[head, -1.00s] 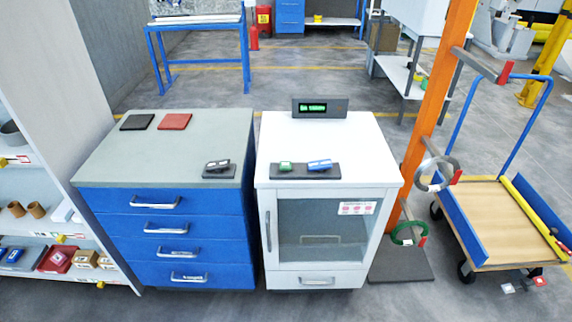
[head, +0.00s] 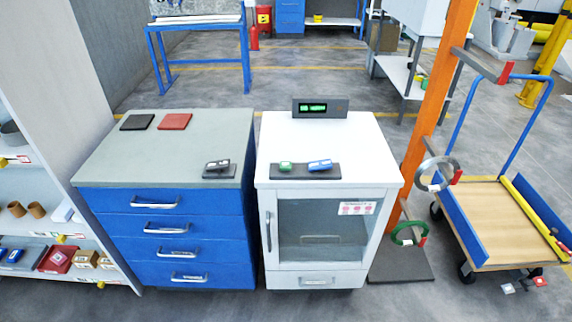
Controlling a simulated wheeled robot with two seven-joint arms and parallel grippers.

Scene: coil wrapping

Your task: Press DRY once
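A white cabinet (head: 388,181) with a glass door (head: 322,225) stands in the middle, its door shut. On its top front edge a dark panel (head: 328,171) carries a green button (head: 285,166) and a blue button (head: 320,165). Their lettering is too small to read, so I cannot tell which is DRY. A display (head: 320,107) with lit green text stands at the back of the top. A faint green shape (head: 321,239) shows low behind the glass. Neither of my grippers is in view.
A blue drawer unit (head: 170,225) stands to the left, with a black mat (head: 137,122), a red mat (head: 174,121) and a small dark device (head: 218,169) on top. An orange post (head: 435,95) holding coils and a blue cart (head: 525,215) stand to the right.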

